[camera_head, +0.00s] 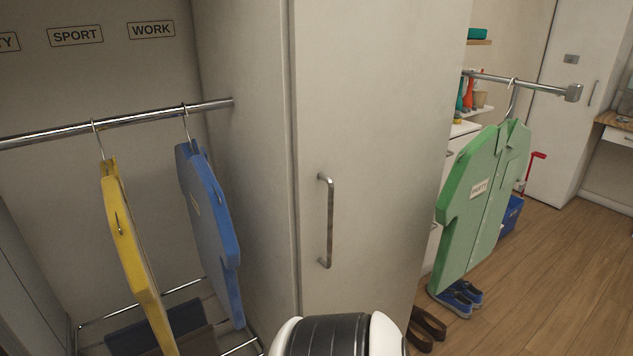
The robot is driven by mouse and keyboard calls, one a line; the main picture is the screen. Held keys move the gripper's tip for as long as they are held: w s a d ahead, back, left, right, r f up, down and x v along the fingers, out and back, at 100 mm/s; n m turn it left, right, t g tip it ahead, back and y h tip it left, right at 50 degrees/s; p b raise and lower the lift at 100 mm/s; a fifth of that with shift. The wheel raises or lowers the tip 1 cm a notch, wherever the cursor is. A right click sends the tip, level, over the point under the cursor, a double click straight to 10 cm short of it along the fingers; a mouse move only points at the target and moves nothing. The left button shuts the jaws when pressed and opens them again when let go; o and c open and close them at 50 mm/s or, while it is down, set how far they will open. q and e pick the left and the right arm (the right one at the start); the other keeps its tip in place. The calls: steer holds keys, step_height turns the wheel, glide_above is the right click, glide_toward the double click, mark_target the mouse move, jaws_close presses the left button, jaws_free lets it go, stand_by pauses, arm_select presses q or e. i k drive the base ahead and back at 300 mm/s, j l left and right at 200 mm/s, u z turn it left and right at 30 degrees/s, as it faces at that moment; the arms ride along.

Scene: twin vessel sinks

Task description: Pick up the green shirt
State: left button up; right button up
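The green shirt (478,210) is a flat, stiff shirt shape with a small label that seems to read PARTY. It hangs by a metal hanger (513,100) from a short metal rail (530,84) at the right, beyond the cabinet. Its left edge is close to the cabinet side in the picture. Neither gripper shows in the head view. A black and white rounded part at the bottom middle seems to be mine, and no fingers are visible on it.
A tall grey cabinet (375,140) with a metal handle (328,220) stands in the middle. At left, a yellow shirt (130,250) and a blue shirt (210,220) hang from a rail (60,132). Blue shoes (458,297) and brown shoes (428,326) lie on the floor.

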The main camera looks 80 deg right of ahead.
mark_target(471, 206)
steer(key=z, duration=0.9)
steer(key=j+z, duration=0.1)
steer(key=z, duration=0.3)
steer(key=k+z, duration=0.1)
steer(key=z, duration=1.7)
steer(key=k+z, duration=0.1)
steer(key=z, duration=0.35)
steer(key=i+l+u, duration=0.35)
steer(key=l, duration=0.3)
steer(key=i+l+u, duration=0.2)
steer(key=l, duration=0.2)
steer(key=k+j, duration=0.05)
